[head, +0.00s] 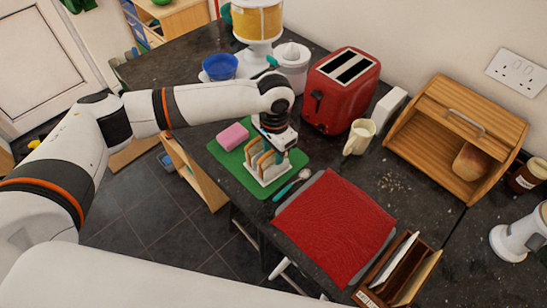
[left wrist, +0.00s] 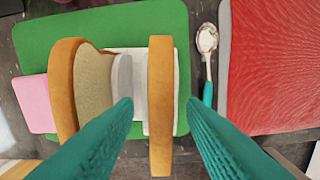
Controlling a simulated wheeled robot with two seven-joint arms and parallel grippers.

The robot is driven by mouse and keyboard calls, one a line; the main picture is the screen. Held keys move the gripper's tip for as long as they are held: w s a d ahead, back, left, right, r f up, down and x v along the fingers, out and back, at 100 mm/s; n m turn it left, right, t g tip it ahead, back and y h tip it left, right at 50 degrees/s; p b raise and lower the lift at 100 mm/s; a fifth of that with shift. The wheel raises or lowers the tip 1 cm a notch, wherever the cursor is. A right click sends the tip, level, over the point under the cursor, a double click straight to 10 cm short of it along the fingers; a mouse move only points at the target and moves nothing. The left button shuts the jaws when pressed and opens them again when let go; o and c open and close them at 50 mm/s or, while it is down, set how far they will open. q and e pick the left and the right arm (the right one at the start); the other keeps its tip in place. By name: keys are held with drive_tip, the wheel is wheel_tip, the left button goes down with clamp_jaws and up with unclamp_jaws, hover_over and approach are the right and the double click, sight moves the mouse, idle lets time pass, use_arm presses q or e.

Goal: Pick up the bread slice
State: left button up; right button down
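A white toast rack (head: 270,176) stands on a green mat (head: 229,158) and holds upright bread slices. In the left wrist view one bread slice (left wrist: 160,105) stands edge-on between the two teal fingers of my left gripper (left wrist: 160,108). The fingers are open, with a gap on each side of the slice. Another bread slice (left wrist: 66,85) is left of the left finger, its lower part partly hidden. In the head view my left gripper (head: 277,147) points down over the rack and hides part of the slices. My right gripper is not in view.
A pink sponge (head: 233,135) lies left of the rack, and a spoon with a teal handle (head: 287,188) lies right of it. A red cloth (head: 335,225) is beyond the spoon. A red toaster (head: 342,90), a cream jug (head: 359,137) and a wooden bread box (head: 455,135) stand behind.

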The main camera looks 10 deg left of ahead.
use_arm(q)
clamp_jaws()
wheel_tip(320, 180, up, 9)
drive_tip(key=shift+b, duration=1.25)
drive_tip(key=shift+r, duration=0.55)
